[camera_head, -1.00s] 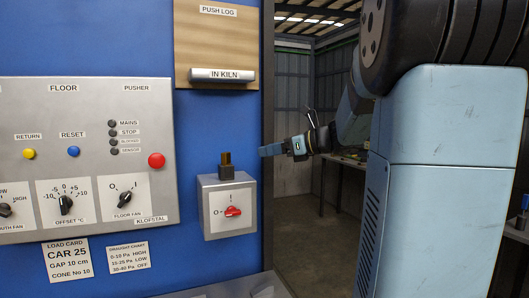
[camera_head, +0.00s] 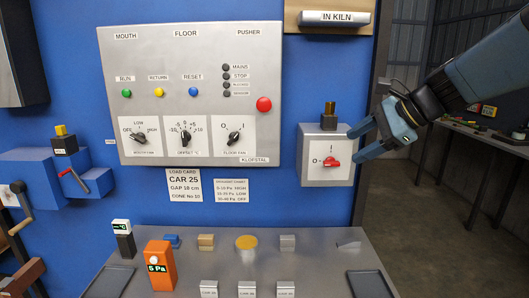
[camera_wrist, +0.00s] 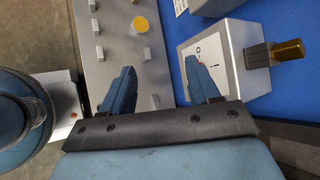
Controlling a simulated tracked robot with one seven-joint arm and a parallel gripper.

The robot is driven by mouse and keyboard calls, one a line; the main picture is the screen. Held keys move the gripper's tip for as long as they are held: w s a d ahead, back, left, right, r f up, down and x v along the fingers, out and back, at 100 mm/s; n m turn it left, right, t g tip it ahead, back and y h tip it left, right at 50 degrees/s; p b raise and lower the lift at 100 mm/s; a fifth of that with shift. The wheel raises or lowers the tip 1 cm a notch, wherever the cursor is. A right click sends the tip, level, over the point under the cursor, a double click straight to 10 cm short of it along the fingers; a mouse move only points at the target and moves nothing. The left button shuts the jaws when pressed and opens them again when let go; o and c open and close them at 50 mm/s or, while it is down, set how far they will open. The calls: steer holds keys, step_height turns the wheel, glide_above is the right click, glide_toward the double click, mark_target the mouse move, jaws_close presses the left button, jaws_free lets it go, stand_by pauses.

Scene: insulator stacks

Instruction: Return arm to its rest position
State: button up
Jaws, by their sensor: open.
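My gripper (camera_head: 368,143) is open and empty in the head view, in front of the right edge of a grey switch box with a red rotary knob (camera_head: 331,162). In the wrist view my gripper's two blue fingers (camera_wrist: 162,88) are spread apart with nothing between them. The switch box (camera_wrist: 249,75) shows behind the right finger there. I cannot tell whether that finger touches the box. My arm comes in from the upper right of the head view.
A control panel (camera_head: 190,60) with buttons and dials hangs on the blue wall. Below it a grey shelf (camera_head: 215,272) holds an orange "5 Pa" meter (camera_head: 160,266), several small blocks and trays. A crank (camera_head: 20,210) stands at far left. A workbench (camera_head: 490,138) stands at the right.

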steer(key=s+f+n+h, duration=0.3)
steer(key=s+n, duration=0.4)
steer(key=n, duration=0.1)
steer(key=s+d+f+n+h, duration=0.1)
steer(key=s+f+n+h, duration=0.3)
steer(key=s+n, duration=0.3)
steer(key=shift+d+f+n+h, duration=0.15)
steer(key=shift+d+n+h, duration=0.15)
steer(key=shift+n, duration=0.4)
steer(key=shift+o, duration=0.4)
